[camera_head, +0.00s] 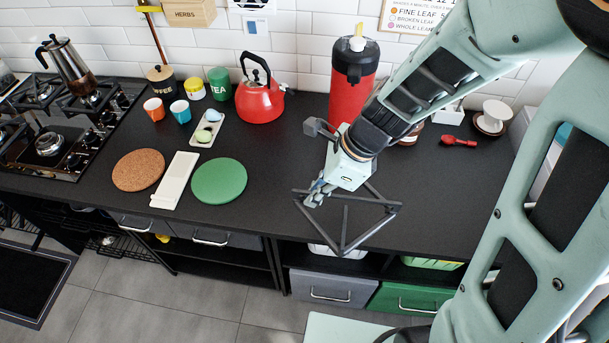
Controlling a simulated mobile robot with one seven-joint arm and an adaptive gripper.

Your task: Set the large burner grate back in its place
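The large burner grate (371,230) is a dark open frame of thin bars. It shows in front of the black counter at the middle right, with its near corner overlapping the counter's front edge. My gripper (314,197) is at the grate's left side and appears shut on one of its bars. My wrist hides part of the far side. I cannot tell exactly how high the grate is above the counter. The gas hob (70,160) is at the far left. Its front burner (48,143) shows bare, with no grate over it.
A moka pot (68,68) stands at the hob's back. A cork mat (139,170), a white spoon rest (175,180) and a green mat (219,181) lie between hob and grate. Cups, a red kettle (260,98) and a red dispenser (351,85) stand behind.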

